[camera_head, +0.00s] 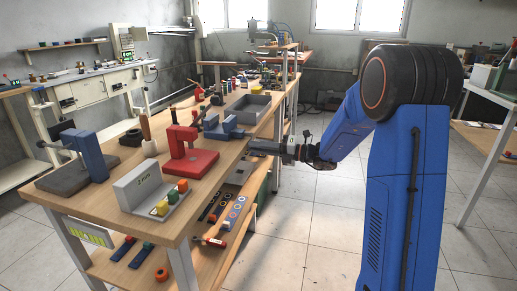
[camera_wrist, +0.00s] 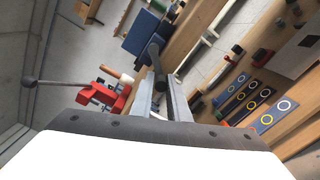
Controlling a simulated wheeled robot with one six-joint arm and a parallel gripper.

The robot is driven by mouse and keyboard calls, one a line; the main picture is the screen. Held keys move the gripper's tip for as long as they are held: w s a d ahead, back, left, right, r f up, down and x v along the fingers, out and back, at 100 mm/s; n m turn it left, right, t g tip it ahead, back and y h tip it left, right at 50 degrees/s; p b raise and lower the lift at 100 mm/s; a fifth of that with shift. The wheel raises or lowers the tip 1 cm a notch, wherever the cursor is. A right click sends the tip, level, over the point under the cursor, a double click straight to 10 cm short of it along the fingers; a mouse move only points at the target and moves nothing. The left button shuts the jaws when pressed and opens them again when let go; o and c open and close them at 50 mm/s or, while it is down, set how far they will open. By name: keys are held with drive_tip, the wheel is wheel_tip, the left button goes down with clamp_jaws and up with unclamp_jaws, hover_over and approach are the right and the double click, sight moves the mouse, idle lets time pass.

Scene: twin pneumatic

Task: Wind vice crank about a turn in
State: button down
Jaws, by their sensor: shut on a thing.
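The blue vice (camera_head: 222,128) sits on the workbench near its right edge. My gripper (camera_head: 258,147) is at that edge, just right of the vice. In the wrist view, my two grey fingers (camera_wrist: 163,108) point away from the camera, shut on a dark part of the crank. A dark rod (camera_wrist: 157,66) runs from between the fingers towards a blue body (camera_wrist: 142,32), which looks like the vice. The exact grip on the crank is partly hidden by the fingers, and the crank's angle is hard to tell.
A red press (camera_head: 190,155) stands in front of the vice, with a blue press (camera_head: 90,152) farther left. A grey block holder (camera_head: 145,190) with coloured buttons is at the near edge. A grey tray (camera_head: 248,107) lies behind the vice. Open floor (camera_head: 300,225) lies right of the bench.

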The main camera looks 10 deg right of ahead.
drive_tip(key=shift+s+a+r+m, duration=0.15)
drive_tip(key=shift+r+m, duration=0.25)
drive_tip(key=shift+m, duration=0.85)
drive_tip(key=shift+s+r+m, duration=0.2)
drive_tip(key=shift+r+m, duration=0.2)
drive_tip(key=shift+m, duration=0.8)
drive_tip(key=shift+s+a+r+m, duration=0.15)
drive_tip(key=shift+r+m, duration=0.25)
drive_tip(key=shift+m, duration=0.85)
drive_tip(key=shift+s, duration=0.1)
drive_tip(key=c, duration=1.7)
unclamp_jaws()
drive_tip(key=shift+c, duration=0.2)
drive_tip(key=shift+d, duration=0.15)
drive_tip(key=v, duration=1.7)
drive_tip(key=shift+s+d, duration=0.1)
